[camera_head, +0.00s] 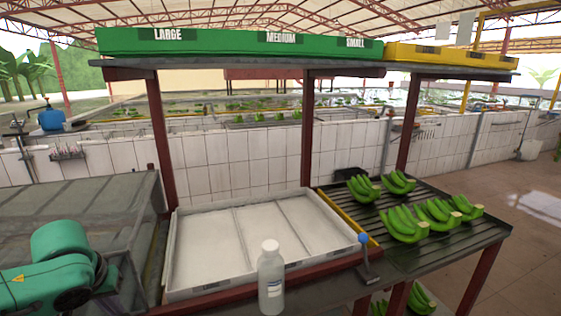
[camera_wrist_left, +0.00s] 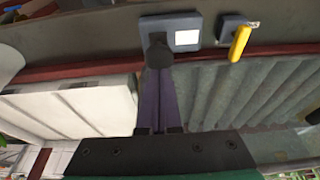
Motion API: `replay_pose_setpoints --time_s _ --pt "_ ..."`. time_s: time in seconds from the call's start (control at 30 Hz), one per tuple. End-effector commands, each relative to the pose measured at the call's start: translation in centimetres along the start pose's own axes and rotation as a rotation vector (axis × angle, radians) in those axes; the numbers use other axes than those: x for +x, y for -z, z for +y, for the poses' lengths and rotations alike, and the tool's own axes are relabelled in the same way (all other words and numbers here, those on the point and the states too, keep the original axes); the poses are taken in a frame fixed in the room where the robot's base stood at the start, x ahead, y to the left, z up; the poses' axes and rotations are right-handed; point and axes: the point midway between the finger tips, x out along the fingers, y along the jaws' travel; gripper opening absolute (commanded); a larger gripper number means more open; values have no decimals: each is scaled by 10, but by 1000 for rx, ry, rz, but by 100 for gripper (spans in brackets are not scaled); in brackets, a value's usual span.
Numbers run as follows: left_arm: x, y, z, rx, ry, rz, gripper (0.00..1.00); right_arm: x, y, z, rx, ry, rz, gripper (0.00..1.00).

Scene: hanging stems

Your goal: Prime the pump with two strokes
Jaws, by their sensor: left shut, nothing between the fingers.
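A blue container (camera_head: 52,118) with a dark top stands on the wall ledge at the far left; I cannot tell whether it is the pump. A short lever with a blue knob (camera_head: 364,239) stands at the front right corner of the white tray. My left gripper (camera_wrist_left: 159,62) is shut and empty in the left wrist view. Its tips overlap a grey box with a white panel (camera_wrist_left: 187,39); I cannot tell if they touch. A yellow handle (camera_wrist_left: 239,43) sits on a small grey block to the right. My right gripper is not in view.
A white bottle (camera_head: 271,280) stands in front of the sectioned white tray (camera_head: 180,215). Green banana bunches (camera_head: 404,224) lie on the slatted rack at right. A clear-sided tank (camera_head: 75,195) is at left. Red posts hold up the green sign shelf (camera_head: 215,45).

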Motion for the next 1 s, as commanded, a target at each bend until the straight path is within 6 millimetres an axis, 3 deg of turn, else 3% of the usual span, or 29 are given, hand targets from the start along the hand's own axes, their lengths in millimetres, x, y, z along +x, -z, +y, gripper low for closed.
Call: replay_pose_setpoints --time_s 1.0 --pt "38 -13 0 -1 -1 -4 0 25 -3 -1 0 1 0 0"
